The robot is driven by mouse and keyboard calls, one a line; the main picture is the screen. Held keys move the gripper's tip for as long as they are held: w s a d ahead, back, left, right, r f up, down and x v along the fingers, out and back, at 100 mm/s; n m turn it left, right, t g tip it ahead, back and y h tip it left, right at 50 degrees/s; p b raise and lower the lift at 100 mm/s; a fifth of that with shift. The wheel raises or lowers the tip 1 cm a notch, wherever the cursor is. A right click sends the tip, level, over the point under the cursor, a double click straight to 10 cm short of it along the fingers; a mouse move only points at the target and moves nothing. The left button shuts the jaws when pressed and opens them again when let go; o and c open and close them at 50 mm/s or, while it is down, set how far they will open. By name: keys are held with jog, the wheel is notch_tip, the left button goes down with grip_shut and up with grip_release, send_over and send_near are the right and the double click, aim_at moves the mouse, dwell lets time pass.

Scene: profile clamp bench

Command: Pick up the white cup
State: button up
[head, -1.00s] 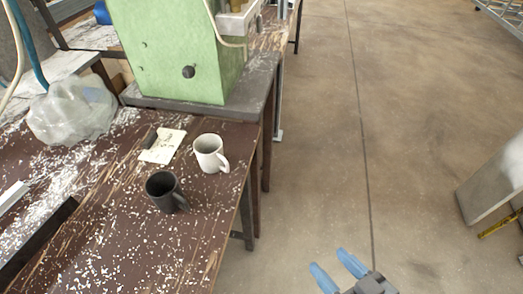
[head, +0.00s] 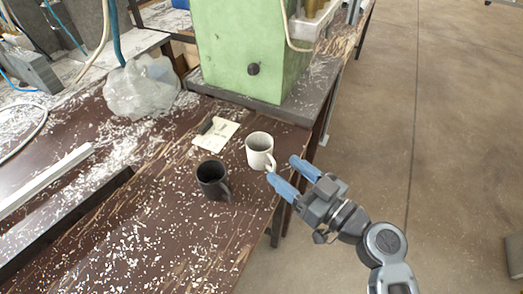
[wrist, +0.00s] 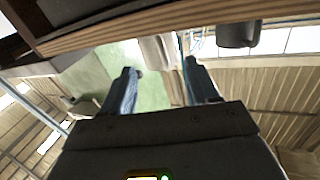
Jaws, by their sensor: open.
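The white cup (head: 258,146) stands upright on the brown worktable (head: 150,235), close to its right edge, with its handle toward the lower right. My gripper (head: 282,168) is open, its two blue fingers pointing left at the cup's handle side. The fingertips are very near the handle in the head view; I cannot tell whether they touch it. In the wrist view, which looks upside down, the open fingers (wrist: 162,75) point at a pale shape that seems to be the white cup (wrist: 156,50).
A black mug (head: 212,180) stands left of and nearer than the white cup; it also shows in the wrist view (wrist: 238,32). A small card (head: 216,135) lies behind. A green machine (head: 245,50) stands at the back, a plastic bag (head: 140,88) to its left. Open floor lies right.

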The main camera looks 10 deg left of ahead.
aim_at(264, 157)
jog(key=p+x, duration=0.1)
jog(key=x, duration=0.3)
jog(key=shift+w+d+r, duration=0.1)
jog(key=shift+r, duration=0.05)
jog(key=shift+c, duration=0.2)
grip_shut()
dwell(0.4)
